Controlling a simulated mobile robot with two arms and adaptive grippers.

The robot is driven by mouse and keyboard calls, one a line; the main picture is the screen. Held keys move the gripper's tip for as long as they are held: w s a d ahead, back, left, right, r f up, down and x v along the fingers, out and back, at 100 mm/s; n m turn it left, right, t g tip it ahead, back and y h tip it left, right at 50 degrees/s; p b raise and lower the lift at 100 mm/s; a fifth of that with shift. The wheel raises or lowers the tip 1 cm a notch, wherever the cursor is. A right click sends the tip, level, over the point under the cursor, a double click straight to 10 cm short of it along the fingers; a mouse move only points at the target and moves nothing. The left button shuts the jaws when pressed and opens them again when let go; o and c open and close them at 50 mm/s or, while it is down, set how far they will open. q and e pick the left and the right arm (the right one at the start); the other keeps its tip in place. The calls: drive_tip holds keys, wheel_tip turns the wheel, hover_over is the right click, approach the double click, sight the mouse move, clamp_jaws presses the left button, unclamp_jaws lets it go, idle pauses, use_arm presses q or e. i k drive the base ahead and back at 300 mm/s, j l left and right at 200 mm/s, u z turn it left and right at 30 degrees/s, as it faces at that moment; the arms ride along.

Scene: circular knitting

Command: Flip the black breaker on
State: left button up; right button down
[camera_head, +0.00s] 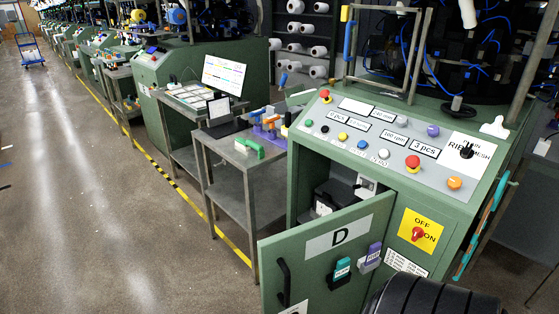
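No breaker can be clearly made out. The green cabinet door marked D (337,240) stands open at the front of the near knitting machine. Behind it, in the partly shaded opening, a black box (343,196) and a small grey-white unit with dark details (366,185) show. A white piece (323,208) sits lower by the door's top edge. I cannot tell which part is the black breaker, or how it is set; the door hides the lower interior. A red rotary switch (418,233) sits on a yellow OFF/ON plate to the right. Neither gripper is in view.
A sloped panel (372,128) with coloured buttons tops the machine. The door carries a black handle (283,284) and teal and purple tags. A grey metal table (228,153) stands to the left. A black ribbed shape at the bottom right blocks that corner.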

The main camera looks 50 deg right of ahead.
sight(365, 185)
drive_tip(key=i+j+u, duration=0.1)
drive_tip(key=i, duration=0.3)
drive_tip(key=i+j+u, duration=0.15)
drive_tip(key=i, duration=0.25)
drive_tip(key=i+z, duration=0.8)
drive_tip(key=z, duration=0.2)
drive_tip(key=i+j+z, duration=0.2)
drive_tip(key=i+z, duration=0.15)
drive_tip(key=z, duration=0.15)
drive_tip(key=i+z, duration=0.25)
drive_tip(key=z, duration=0.15)
drive_tip(key=i+z, duration=0.4)
drive_tip(key=i+j+z, duration=0.1)
drive_tip(key=z, duration=0.3)
drive_tip(key=i+j+z, duration=0.2)
drive_tip(key=z, duration=0.2)
drive_tip(key=j, duration=0.1)
